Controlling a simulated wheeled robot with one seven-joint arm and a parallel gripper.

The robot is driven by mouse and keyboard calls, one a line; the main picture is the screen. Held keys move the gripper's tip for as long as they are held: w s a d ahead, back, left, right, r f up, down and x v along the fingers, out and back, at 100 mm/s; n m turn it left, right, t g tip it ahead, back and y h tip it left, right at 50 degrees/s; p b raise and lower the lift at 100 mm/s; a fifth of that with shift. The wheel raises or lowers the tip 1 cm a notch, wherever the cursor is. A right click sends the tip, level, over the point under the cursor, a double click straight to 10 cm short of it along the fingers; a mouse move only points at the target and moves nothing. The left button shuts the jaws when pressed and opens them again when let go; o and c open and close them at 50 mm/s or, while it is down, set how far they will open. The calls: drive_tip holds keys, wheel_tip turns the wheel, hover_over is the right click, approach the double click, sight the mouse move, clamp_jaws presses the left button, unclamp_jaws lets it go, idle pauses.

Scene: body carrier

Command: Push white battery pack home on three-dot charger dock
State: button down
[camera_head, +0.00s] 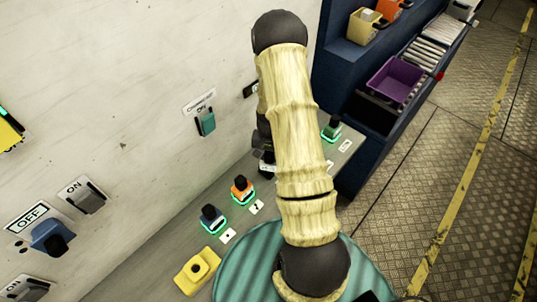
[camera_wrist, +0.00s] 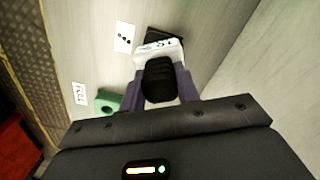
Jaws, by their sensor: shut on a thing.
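The white battery pack (camera_wrist: 172,52) with its black ribbed handle (camera_wrist: 158,80) is between the two fingers of my gripper (camera_wrist: 159,92) in the wrist view. The gripper is shut on it. A black dock (camera_wrist: 163,35) shows just past the pack's white edge, beside a card with three dots (camera_wrist: 124,37). I cannot tell how deep the pack sits in the dock. In the head view my arm covers most of this spot; only a bit of the white pack (camera_head: 267,161) shows at the arm's left edge.
Blue (camera_head: 211,217), orange (camera_head: 241,188) and green (camera_head: 331,129) packs stand in docks with green glowing rims along the grey shelf. The green one also shows beside my gripper in the wrist view (camera_wrist: 106,101). A wall with switches rises at left; a yellow button box (camera_head: 198,271) is nearest.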

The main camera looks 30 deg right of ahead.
drive_tip(key=c, duration=0.9)
unclamp_jaws()
drive_tip(key=shift+c, duration=0.2)
wheel_tip(320, 180, up, 17)
drive_tip(key=b, duration=0.4)
drive_tip(key=shift+r, duration=0.2)
drive_tip(key=shift+a, duration=0.15)
drive_tip(key=s+a+r+n+t, duration=0.2)
drive_tip(key=s+a+n, duration=0.6)
drive_tip(key=s+a, duration=0.4)
drive_tip(key=shift+s+a+r+t, duration=0.15)
drive_tip(key=shift+a+r+t, duration=0.15)
drive_tip(key=shift+a+r, duration=0.45)
